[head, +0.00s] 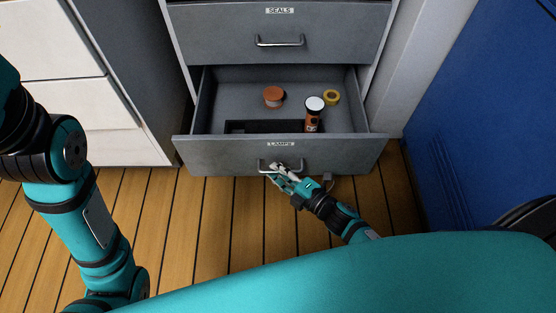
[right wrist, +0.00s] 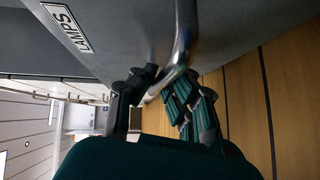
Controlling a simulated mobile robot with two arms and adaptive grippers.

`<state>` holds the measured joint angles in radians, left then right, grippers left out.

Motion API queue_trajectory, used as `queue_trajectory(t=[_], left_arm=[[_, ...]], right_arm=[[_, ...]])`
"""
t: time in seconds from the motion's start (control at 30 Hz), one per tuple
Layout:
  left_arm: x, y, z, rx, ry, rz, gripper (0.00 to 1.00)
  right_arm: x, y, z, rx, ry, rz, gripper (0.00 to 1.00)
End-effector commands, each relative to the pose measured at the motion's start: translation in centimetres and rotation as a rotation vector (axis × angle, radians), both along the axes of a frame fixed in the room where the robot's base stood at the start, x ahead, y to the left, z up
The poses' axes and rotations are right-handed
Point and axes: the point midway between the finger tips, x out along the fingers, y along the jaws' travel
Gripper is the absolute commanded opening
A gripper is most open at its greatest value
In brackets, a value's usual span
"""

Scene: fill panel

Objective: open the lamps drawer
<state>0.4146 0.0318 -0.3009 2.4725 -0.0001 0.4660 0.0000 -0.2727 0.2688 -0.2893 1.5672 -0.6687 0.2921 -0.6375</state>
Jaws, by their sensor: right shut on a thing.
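The grey lamps drawer (head: 225,155), labelled LAMPS, stands pulled out from the cabinet, with its inside showing. Its metal bar handle (head: 264,164) is on the front below the label. My right gripper (head: 276,168) is shut on this handle. In the right wrist view the fingers (right wrist: 163,92) sit around the handle bar (right wrist: 182,48), close to the drawer front (right wrist: 125,35). My left arm shows at the left side of the head view, but its gripper is out of view.
In the drawer are an orange-brown tub (head: 274,97), an upright white-capped canister (head: 313,114), a yellow ring (head: 332,97) and a dark tray (head: 240,127). The SEALS drawer (head: 330,40) above is shut. A blue panel (head: 470,110) stands at right. Wooden floor (head: 210,220) is clear in front.

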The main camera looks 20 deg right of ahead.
Motion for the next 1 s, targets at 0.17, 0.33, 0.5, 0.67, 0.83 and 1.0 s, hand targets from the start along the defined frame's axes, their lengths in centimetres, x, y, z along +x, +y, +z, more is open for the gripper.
queue_trajectory(t=[0.17, 0.33, 0.5, 0.67, 0.83, 1.0], left_arm=[[0.36, -0.03, -0.14, 0.003, 0.014, 0.001, 0.75], [0.44, -0.02, -0.25, 0.002, 0.018, 0.001, 0.75], [0.42, 0.01, -0.25, 0.000, 0.018, 0.001, 0.75], [0.38, 0.05, -0.17, -0.003, 0.016, -0.001, 0.75], [0.30, 0.11, -0.09, -0.008, 0.013, -0.003, 0.75], [0.21, 0.15, 0.00, -0.009, 0.008, -0.002, 0.75]], right_arm=[[-0.46, 0.14, 0.46, 0.008, -0.007, -0.002, 0.00], [-0.59, 0.17, 0.45, 0.007, -0.007, -0.001, 0.00], [-0.57, 0.18, 0.46, 0.007, -0.007, -0.001, 0.00], [-0.57, 0.20, 0.44, 0.007, -0.008, -0.001, 0.20], [-0.66, 0.21, 0.27, 0.004, -0.005, 0.000, 0.34], [-0.73, 0.21, 0.16, 0.002, -0.002, 0.000, 0.34]])
